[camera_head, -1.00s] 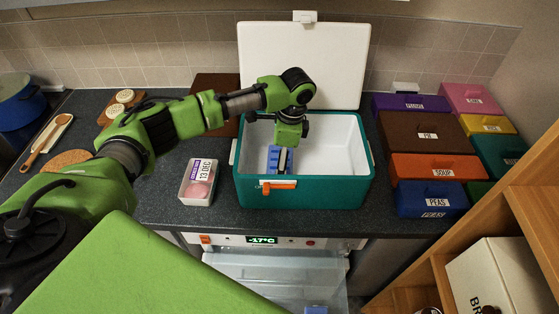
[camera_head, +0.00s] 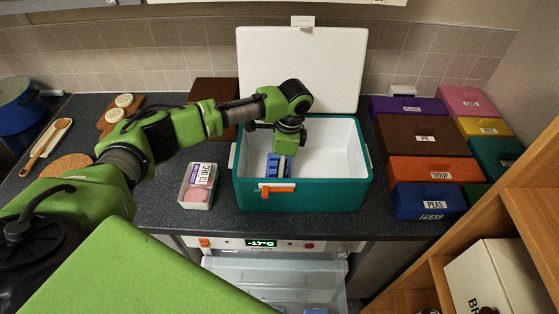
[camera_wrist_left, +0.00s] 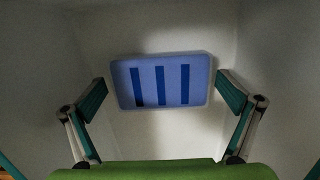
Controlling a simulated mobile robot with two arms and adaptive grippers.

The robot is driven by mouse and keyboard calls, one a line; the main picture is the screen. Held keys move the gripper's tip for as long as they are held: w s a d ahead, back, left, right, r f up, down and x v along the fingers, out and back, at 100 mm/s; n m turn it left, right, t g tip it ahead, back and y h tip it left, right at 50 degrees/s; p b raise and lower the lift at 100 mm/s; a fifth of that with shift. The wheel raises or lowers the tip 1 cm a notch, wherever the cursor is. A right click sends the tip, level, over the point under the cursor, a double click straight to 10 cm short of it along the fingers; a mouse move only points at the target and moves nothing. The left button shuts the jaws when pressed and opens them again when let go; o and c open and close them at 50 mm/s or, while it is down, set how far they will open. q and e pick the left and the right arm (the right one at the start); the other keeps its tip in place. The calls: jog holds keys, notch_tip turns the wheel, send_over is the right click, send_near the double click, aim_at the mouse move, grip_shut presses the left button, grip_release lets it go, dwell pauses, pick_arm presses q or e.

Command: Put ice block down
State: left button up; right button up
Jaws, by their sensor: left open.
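The blue ice block (camera_head: 279,165) rests inside the teal cool box (camera_head: 310,196), at its left end. In the left wrist view the ice block (camera_wrist_left: 160,82) lies flat against the white floor of the box, with darker blue stripes on its top. My left gripper (camera_head: 288,146) is over the box's left part, just above the block. In the left wrist view my left gripper (camera_wrist_left: 165,112) has its fingers spread wide apart, one on each side of the block and clear of it. My right gripper is not in view.
The white lid (camera_head: 300,70) stands open behind the box. A pink-filled tub (camera_head: 197,187) stands left of it, and stacked labelled boxes (camera_head: 430,168) stand close on the right. Below, a freezer drawer (camera_head: 280,278) is pulled out. The box's right half is empty.

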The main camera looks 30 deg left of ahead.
pick_arm(q)
notch_tip(320, 180, up, 12)
jog(key=d+b, duration=0.1)
jog(key=b, duration=0.2)
jog(key=shift+w+d+r, duration=0.15)
jog(key=shift+w+d, duration=0.15)
jog(key=shift+w, duration=0.1)
